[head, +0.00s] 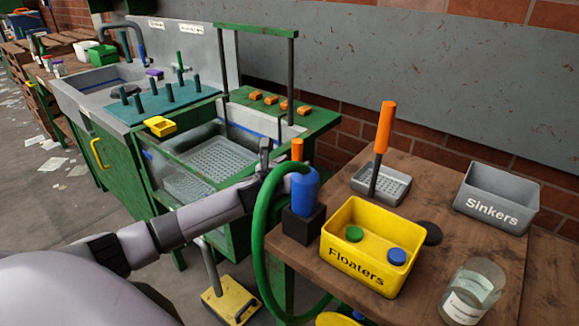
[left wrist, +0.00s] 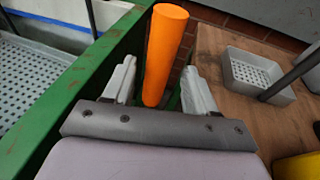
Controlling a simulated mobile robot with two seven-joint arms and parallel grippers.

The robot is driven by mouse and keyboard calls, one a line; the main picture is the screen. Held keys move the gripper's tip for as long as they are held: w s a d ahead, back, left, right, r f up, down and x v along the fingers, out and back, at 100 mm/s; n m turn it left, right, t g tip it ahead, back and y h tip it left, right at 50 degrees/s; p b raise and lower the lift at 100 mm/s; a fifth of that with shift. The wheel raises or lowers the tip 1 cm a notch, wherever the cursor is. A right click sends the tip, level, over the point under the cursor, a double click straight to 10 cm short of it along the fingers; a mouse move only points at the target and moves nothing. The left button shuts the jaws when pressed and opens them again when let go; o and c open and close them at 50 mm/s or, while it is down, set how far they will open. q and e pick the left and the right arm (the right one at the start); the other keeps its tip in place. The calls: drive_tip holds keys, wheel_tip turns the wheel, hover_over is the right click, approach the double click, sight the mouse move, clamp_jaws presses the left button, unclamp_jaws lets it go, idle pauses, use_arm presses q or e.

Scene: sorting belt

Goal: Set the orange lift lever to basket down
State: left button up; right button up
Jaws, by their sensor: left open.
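The orange lift lever (head: 297,150) stands roughly upright at the right side of the green-framed water tank, behind the blue bottle. In the left wrist view the lever's orange handle (left wrist: 164,50) rises between my two fingers, with space visible at the sides; its lower end is hidden by my gripper. My left gripper (head: 268,160) is open around the lever and not closed on it; it also shows in the left wrist view (left wrist: 157,82). The perforated grey basket (head: 220,158) is in the tank, and part of it shows in the left wrist view (left wrist: 22,75). My right gripper is not in view.
A blue bottle (head: 305,187) and green hose (head: 258,235) are close to my left gripper. A grey tray (head: 398,190) with another orange-handled tool (head: 385,127), a yellow Floaters bin (head: 343,272), a Sinkers bin (head: 497,196) and a glass jar (head: 472,292) stand on the wooden table.

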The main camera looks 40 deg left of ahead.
use_arm(q)
drive_tip(key=shift+v, duration=1.05)
drive_tip(key=shift+s, duration=0.1)
